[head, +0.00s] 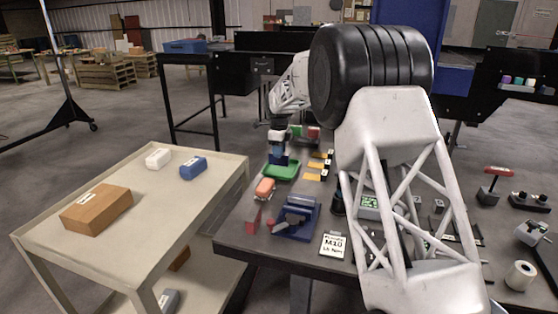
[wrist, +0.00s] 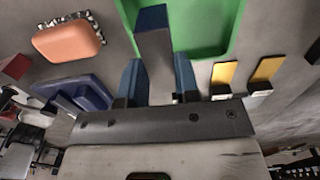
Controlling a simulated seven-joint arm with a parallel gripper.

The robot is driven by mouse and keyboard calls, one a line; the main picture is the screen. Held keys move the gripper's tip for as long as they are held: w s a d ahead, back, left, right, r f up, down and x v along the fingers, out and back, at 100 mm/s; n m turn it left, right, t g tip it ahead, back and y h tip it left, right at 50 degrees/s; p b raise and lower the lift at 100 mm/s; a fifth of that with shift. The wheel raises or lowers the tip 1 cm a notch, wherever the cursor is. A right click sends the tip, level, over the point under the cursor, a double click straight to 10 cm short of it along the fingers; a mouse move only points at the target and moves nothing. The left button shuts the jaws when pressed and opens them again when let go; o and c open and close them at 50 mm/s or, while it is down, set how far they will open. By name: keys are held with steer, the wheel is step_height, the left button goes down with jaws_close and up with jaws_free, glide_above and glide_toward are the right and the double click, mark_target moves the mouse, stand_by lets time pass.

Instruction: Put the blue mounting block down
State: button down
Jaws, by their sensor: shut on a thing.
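My gripper (head: 279,153) is over the green tray (head: 283,177) on the dark workbench. The wrist view shows my gripper's two blue fingers (wrist: 158,85) shut on the blue mounting block (wrist: 153,52), which extends forward from between them. The block's far end overlaps the green tray (wrist: 238,20) in that view. I cannot tell whether the block touches the tray's floor. In the head view the block is small and partly merges with the fingers.
An orange block (head: 264,188) and a blue fixture (head: 304,208) are near the tray. Yellow labelled pieces (head: 314,177) lie to its right. A beige cart (head: 150,235) at left carries a brown box (head: 96,209), a white block (head: 158,158) and another blue block (head: 193,168).

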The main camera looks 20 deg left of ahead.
mark_target(279, 159)
steer(key=shift+f, duration=2.05)
steer(key=shift+f, duration=0.1)
steer(key=c, duration=0.8)
jaws_free()
steer(key=shift+c, duration=0.2)
steer(key=shift+r, duration=6.1)
